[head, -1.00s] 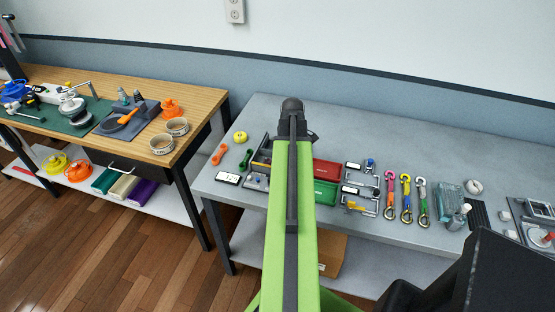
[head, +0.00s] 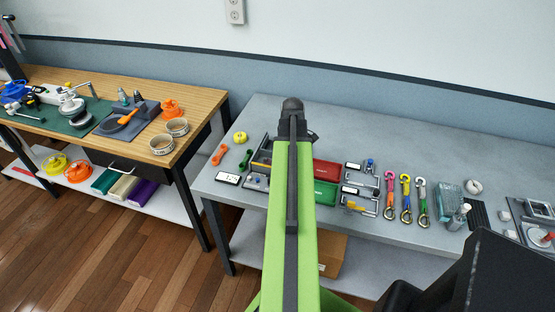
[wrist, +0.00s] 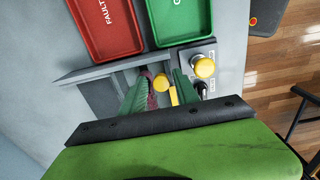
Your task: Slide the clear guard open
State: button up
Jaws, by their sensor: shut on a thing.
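In the wrist view my gripper (wrist: 160,80) reaches down into a grey station (wrist: 92,74), with one green finger on each side. A dark red textured strip lies beside the left finger. The clear guard's panel cannot be made out against the grey. In the head view the station (head: 256,182) shows left of my green arm, which hides part of it and my gripper.
A red tray (wrist: 107,22) and a green tray (wrist: 181,18) adjoin the station. Clamps and colored straps (head: 406,200) lie farther right on the grey bench (head: 340,118).

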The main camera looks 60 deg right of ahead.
jog(key=shift+s+a+f, duration=0.15)
jog(key=shift+s+f, duration=0.05)
jog(key=shift+f, duration=0.05)
jog(key=o, duration=0.6)
jog(key=shift+w+d+r+p, duration=0.1)
jog(key=shift+d+r+p, duration=0.1)
jog(key=shift+r+p, duration=0.35)
jog(key=r+p, duration=0.5)
jog(key=shift+w+d+p, duration=0.15)
jog(key=shift+w+p, duration=0.05)
jog(key=shift+p, duration=0.1)
jog(key=shift+c, duration=0.2)
jog(key=shift+c, duration=1.2)
notch_tip(320, 180, up, 6)
jog(key=p, duration=0.6)
jog(key=shift+r, duration=0.15)
jog(key=c, duration=0.4)
jog(key=shift+f, duration=0.2)
